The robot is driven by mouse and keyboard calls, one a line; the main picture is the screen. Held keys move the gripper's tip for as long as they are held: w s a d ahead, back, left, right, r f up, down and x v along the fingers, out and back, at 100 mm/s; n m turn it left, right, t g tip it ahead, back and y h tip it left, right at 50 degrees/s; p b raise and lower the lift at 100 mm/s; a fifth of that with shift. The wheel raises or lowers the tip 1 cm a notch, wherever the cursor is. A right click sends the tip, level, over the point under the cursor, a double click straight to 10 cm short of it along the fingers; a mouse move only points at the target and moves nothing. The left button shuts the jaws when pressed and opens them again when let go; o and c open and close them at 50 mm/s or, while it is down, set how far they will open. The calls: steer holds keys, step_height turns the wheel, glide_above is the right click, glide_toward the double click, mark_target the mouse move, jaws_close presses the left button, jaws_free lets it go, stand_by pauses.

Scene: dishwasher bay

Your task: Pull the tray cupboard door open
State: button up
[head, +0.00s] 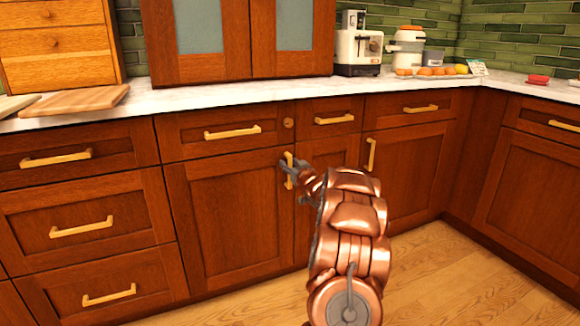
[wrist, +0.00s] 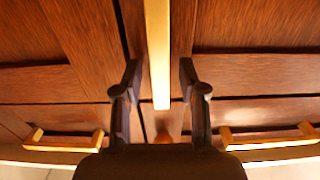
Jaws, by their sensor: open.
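The reddish-brown cupboard door (head: 230,215) is shut, flush with the cabinet front. Its vertical pale brass bar handle (head: 289,172) is near the door's upper right edge and is partly covered by my gripper. My gripper (head: 287,168) is at the handle, with my copper arm reaching in from the lower right. In the wrist view, the handle (wrist: 158,50) runs between the two dark fingers of my gripper (wrist: 159,72). The fingers are spread, with a visible gap on each side of the bar.
Drawers with brass handles stand to the left (head: 82,228) and above the door (head: 232,132). Another door with a vertical handle (head: 371,154) is to the right. A coffee machine (head: 358,45) and a cutting board (head: 75,101) are on the white counter. The wooden floor (head: 450,270) is clear.

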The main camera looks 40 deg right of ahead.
steer(key=shift+c, duration=0.4)
jaws_close()
